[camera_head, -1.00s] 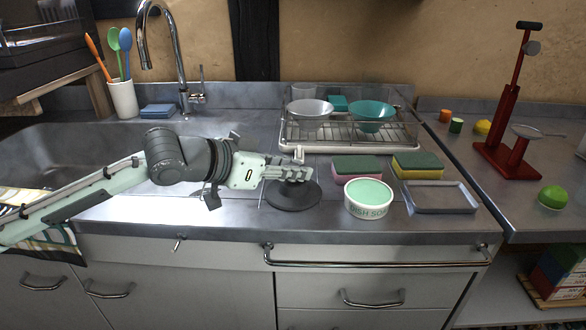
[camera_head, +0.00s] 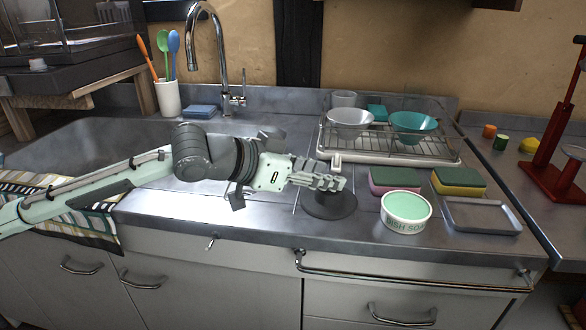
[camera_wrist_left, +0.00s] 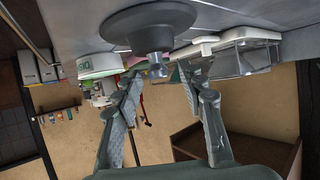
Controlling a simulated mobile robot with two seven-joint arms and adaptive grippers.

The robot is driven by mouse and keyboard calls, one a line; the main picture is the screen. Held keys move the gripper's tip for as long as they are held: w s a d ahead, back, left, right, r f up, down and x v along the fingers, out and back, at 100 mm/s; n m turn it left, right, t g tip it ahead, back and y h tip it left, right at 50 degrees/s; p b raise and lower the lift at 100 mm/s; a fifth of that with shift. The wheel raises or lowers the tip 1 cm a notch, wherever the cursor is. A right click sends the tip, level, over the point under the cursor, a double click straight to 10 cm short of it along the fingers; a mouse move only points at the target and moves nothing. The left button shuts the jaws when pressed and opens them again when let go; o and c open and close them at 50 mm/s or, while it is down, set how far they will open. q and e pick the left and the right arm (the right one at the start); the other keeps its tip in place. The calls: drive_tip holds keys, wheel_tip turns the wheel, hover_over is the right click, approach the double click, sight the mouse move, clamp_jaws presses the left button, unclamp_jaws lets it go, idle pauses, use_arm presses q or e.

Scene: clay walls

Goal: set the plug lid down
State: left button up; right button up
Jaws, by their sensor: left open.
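The plug lid (camera_head: 330,209) is a dark grey round disc lying flat on the metal counter, left of the dish soap tub. My left gripper (camera_head: 338,183) is just above it in the head view and hides part of its top. In the left wrist view, which is upside down, the lid (camera_wrist_left: 150,20) shows at the top with its small metallic knob (camera_wrist_left: 157,66) pointing towards my fingers. The fingers of my left gripper (camera_wrist_left: 160,78) are spread apart on either side near the knob; exact contact is hard to tell. My right gripper is not in view.
The dish soap tub (camera_head: 406,225) stands close to the right of the lid. The sink (camera_head: 90,150) lies left. Counter in front of the lid is clear.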

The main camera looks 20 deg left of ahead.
use_arm(q)
drive_tip(key=b+v, duration=0.1)
drive_tip(key=v, duration=0.4)
drive_tip(key=shift+a+f, duration=0.2)
drive_tip(key=shift+s+a+r, duration=0.2)
drive_tip(key=shift+s+r+b, duration=0.25)
drive_tip(key=shift+s+b, duration=0.15)
drive_tip(key=shift+s, duration=0.2)
drive_tip(key=shift+b+v, duration=0.45)
drive_tip(key=shift+v, duration=1)
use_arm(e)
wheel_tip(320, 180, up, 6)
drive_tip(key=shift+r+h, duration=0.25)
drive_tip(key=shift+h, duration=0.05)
use_arm(q)
drive_tip(key=shift+w+r, duration=0.1)
drive_tip(key=shift+r, duration=0.05)
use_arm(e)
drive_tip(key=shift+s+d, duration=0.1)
